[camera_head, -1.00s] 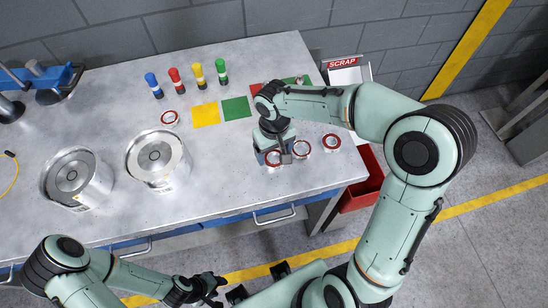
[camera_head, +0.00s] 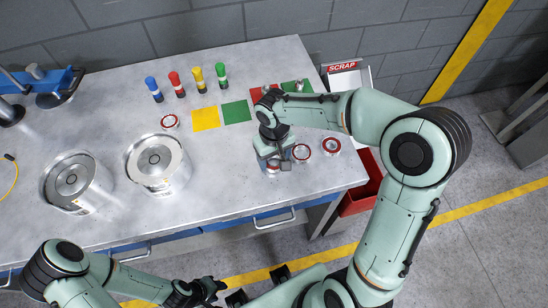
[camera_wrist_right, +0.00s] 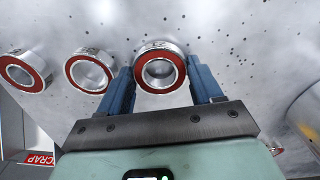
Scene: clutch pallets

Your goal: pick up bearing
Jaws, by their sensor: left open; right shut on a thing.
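My right gripper (camera_head: 275,158) is shut on a bearing (camera_wrist_right: 160,54), a silver ring with a red face, near the table's front right. The bearing sits between the two blue fingers in the right wrist view; in the head view the gripper partly hides it. I cannot tell whether it is clear of the table. Two similar bearings stand beside it, a middle one (camera_head: 302,152) and a right one (camera_head: 332,143). Another bearing (camera_head: 170,121) lies further back left. My left gripper (camera_head: 208,291) is open and empty, in front of the table.
Two large metal housings (camera_head: 157,163) (camera_head: 75,183) stand on the left. Coloured cylinders (camera_head: 199,78) stand at the back, behind a yellow mat (camera_head: 205,118) and a green mat (camera_head: 236,111). A red bin (camera_head: 362,190) and the scrap box (camera_head: 345,74) are beyond the right edge.

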